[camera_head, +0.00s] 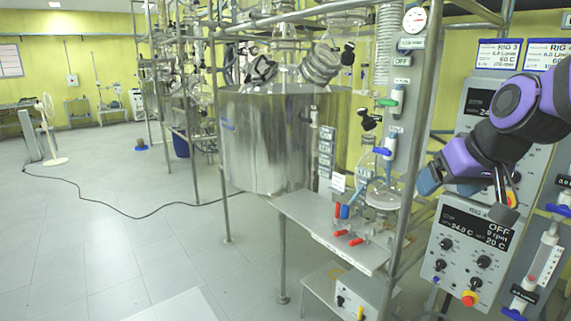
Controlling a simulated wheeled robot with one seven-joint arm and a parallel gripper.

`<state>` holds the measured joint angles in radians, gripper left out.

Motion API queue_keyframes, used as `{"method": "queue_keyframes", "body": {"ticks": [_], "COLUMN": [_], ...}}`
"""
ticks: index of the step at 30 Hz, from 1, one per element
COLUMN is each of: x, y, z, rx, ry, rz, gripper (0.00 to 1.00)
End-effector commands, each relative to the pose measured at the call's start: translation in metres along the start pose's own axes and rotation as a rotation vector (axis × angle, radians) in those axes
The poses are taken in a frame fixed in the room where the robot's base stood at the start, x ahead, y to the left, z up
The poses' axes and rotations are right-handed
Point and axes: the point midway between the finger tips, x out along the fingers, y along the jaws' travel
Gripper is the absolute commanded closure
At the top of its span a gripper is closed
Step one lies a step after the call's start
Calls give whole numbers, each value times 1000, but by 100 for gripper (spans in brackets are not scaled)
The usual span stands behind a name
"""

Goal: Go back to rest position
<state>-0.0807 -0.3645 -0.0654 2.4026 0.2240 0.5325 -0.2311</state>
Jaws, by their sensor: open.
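My purple and black arm reaches in from the right edge. My gripper (466,196) hangs at its end, in front of the control units of the rig. Its jaws look open and hold nothing that I can see. A blue part shows at its left and a dark finger at its right. The lower control unit (468,257), with a display reading OFF, knobs and a red and yellow button, is just below and behind the gripper. I cannot tell how far apart they are. The upper control unit (474,100) is partly hidden by my arm.
A large steel vessel (265,140) stands in a metal frame at the centre. A small metal shelf (310,215) with red-handled valves (341,233) juts out left of the gripper. A black cable (130,215) crosses the floor. A white fan (47,125) stands far left. The left floor is mostly clear.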

Motion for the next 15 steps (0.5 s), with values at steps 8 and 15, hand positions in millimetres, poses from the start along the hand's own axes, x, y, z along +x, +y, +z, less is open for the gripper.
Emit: {"method": "queue_keyframes", "body": {"ticks": [8,15], "x": [-65,-93], "y": [-1,2], "z": [71,116], "rx": [19,44], "ry": [-67,-110], "rz": [57,122], "gripper": [19,19]}}
